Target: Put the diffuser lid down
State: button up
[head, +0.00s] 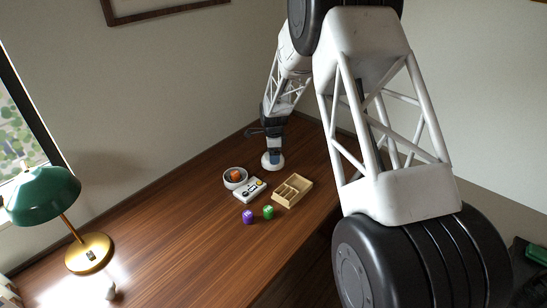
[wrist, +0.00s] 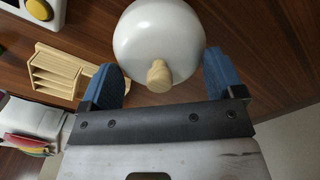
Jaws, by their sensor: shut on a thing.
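The diffuser lid (wrist: 150,35) is a white dome with a pale wooden knob (wrist: 159,77). My gripper (wrist: 163,68) has its blue fingers on either side of the lid and is shut on it. In the head view the lid (head: 272,164) is below my gripper (head: 273,154), at the back of the wooden desk. It is at or just above the desk top; I cannot tell if it touches. The knob is not clear in the head view.
A green lamp (head: 43,195) stands far left.

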jog(key=shift+f, duration=1.1)
jog(key=shift+f, duration=0.1)
jog(key=o, duration=0.7)
notch_tip(320, 180, up, 12)
jog(key=shift+r, duration=0.1)
dwell(0.4)
